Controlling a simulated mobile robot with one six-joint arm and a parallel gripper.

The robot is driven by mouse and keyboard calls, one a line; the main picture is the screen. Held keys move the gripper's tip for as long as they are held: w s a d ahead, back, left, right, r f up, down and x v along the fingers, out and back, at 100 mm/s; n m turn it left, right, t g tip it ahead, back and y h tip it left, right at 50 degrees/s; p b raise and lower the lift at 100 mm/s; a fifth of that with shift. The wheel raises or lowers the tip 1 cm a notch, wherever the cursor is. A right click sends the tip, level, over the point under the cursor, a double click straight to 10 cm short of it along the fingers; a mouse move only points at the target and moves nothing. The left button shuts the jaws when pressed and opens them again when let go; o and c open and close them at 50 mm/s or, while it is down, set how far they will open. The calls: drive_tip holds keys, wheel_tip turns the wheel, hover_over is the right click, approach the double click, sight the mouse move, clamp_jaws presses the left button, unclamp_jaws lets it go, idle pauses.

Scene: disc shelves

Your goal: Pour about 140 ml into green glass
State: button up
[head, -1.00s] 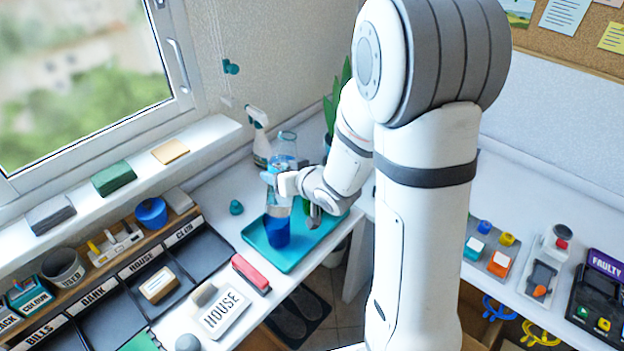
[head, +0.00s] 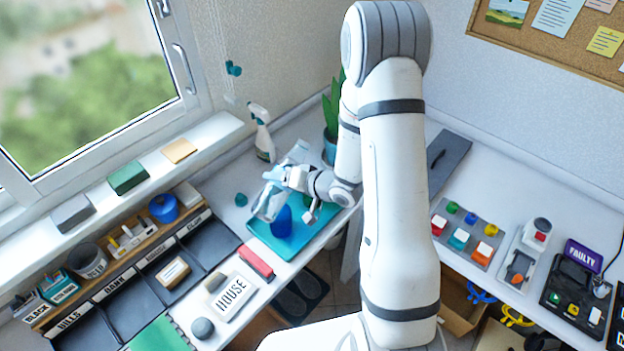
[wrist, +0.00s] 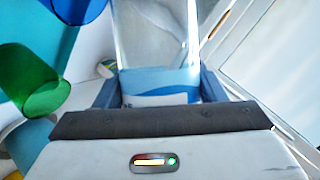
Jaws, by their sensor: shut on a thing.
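My gripper (head: 283,177) is shut on a clear bottle (head: 268,206) above the teal tray (head: 292,254). The bottle is tilted in the head view. In the wrist view the bottle (wrist: 155,35) sits between the fingers, with a blue and white band near the jaws. The green glass (wrist: 32,82) is at the left of the wrist view, apart from the bottle; in the head view it is mostly hidden by my gripper. A blue glass (head: 281,223) stands on the tray, just below the bottle. I cannot see any stream or the level in the green glass.
A white spray bottle (head: 262,133) and a potted plant (head: 331,120) stand behind the tray. A small teal object (head: 241,199) lies left of the tray.

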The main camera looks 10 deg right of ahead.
drive_tip(key=shift+s+a+f+m+y, duration=0.1)
drive_tip(key=shift+a+m+y, duration=0.05)
drive_tip(key=shift+m+y, duration=0.15)
drive_tip(key=f, duration=0.1)
drive_tip(key=f+b, duration=0.1)
drive_tip(key=f+m, duration=0.1)
drive_tip(key=shift+s+a+f+g+y, duration=0.2)
drive_tip(key=shift+a+g+y, duration=0.1)
drive_tip(key=shift+y, duration=0.1)
drive_tip(key=shift+r, duration=0.2)
drive_tip(key=shift+s+a+f+m+y, duration=0.15)
drive_tip(key=shift+f+m+y, duration=0.1)
drive_tip(key=shift+m+y, duration=0.2)
drive_tip(key=shift+f+m, duration=0.3)
drive_tip(key=shift+m, duration=0.15)
drive_tip(key=shift+d+f+m+y+p, duration=0.3)
drive_tip(key=shift+f+y+p, duration=0.05)
drive_tip(key=shift+y, duration=0.1)
drive_tip(key=shift+s+a+g, duration=0.15)
drive_tip(key=shift+a+g, duration=0.15)
drive_tip(key=shift+a, duration=0.25)
drive_tip(key=shift+r+m+p, duration=0.1)
drive_tip(key=shift+m+p, duration=0.2)
drive_tip(key=shift+p, duration=0.05)
idle(0.6)
